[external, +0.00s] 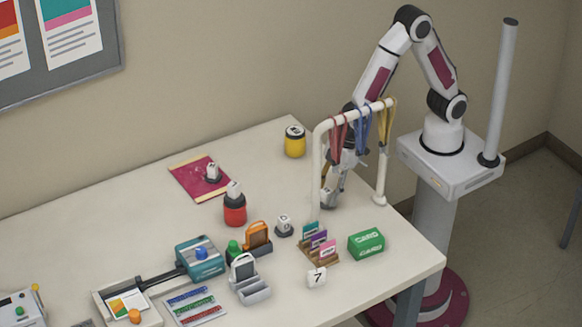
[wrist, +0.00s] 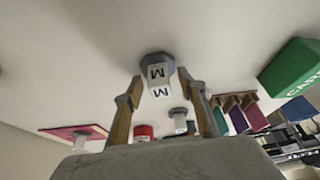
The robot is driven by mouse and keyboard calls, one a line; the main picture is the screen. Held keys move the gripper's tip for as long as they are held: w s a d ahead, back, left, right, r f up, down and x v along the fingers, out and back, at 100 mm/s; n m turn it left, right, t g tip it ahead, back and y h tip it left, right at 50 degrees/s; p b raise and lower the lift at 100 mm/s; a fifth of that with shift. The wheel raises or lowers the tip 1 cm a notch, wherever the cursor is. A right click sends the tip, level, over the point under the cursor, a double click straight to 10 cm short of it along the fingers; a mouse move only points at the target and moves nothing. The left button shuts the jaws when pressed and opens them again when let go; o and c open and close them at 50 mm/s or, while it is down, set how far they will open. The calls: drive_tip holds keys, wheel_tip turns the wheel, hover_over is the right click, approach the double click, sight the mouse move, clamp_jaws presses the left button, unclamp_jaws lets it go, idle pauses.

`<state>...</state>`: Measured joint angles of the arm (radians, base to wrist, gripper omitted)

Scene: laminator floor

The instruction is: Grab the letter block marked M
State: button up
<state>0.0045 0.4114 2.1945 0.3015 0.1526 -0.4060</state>
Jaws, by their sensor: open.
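The block marked M (wrist: 157,84) is white with black letters on two faces and sits on a grey base. In the wrist view it shows between the two tan fingertips of my gripper (wrist: 160,80), which is open. A gap shows on each side of the block, and I cannot tell how far it lies beyond the tips. In the external view my gripper (external: 331,190) points down near the table's right end, behind the white rack. The M cannot be made out there.
A white rack (external: 318,160) with hanging lanyards stands close to my gripper. A green card box (external: 366,243), a card holder (external: 318,245), a block on a dark base (external: 284,224), a block marked 7 (external: 317,277) and a red jar (external: 235,211) stand nearby.

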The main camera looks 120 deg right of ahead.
sight(327, 190)
drive_tip(key=shift+w+f, duration=0.1)
drive_tip(key=shift+f, duration=0.1)
idle(0.4)
clamp_jaws()
drive_tip(key=shift+r, duration=0.15)
drive_tip(key=shift+r, duration=4.9)
